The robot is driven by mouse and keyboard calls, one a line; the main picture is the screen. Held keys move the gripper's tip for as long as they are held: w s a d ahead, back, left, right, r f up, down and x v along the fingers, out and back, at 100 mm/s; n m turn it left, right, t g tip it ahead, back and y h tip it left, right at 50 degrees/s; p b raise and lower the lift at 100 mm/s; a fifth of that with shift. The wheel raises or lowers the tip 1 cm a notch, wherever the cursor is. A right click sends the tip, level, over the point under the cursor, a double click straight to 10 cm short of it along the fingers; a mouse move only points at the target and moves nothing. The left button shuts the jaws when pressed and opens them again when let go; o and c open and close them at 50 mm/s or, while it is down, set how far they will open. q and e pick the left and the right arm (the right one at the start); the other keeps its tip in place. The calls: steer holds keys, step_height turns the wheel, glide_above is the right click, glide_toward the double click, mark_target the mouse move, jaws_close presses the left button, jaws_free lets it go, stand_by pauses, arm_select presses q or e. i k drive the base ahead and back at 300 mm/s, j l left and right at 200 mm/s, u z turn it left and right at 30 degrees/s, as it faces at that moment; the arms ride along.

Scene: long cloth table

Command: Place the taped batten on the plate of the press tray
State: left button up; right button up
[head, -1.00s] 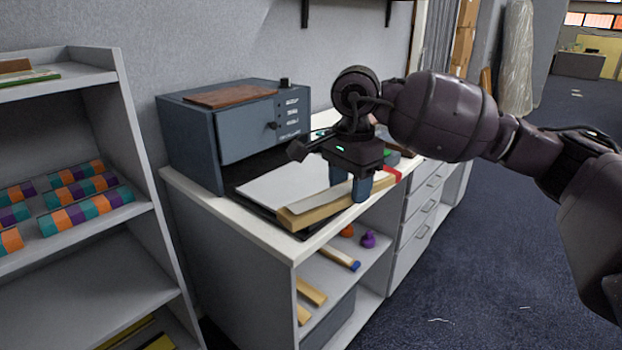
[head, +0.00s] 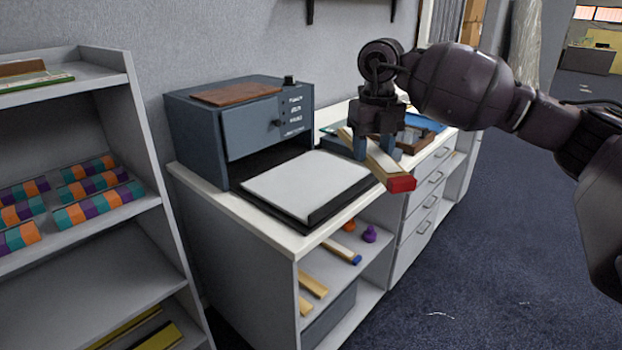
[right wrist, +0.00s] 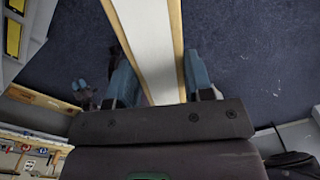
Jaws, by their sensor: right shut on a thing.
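The taped batten (head: 384,167) is a pale wooden strip with a red end, and it also shows in the right wrist view (right wrist: 150,45). My right gripper (head: 377,153) is shut on it, with one blue finger on each side. The batten slants across the counter's front edge, its red end toward the front right, apart from the plate. The plate (head: 305,186) is a bare, pale grey slab on the black press tray (head: 318,215), which sticks out from the grey-blue press (head: 243,132). My left gripper is not in view.
The white counter (head: 232,208) has open shelves below, with wooden pieces and a purple item (head: 369,234). A blue tray (head: 425,122) and other items lie behind my right gripper. A grey shelf rack (head: 150,215) with striped rolls stands at the left.

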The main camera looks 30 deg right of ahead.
mark_target(311, 178)
steer(key=i, duration=1)
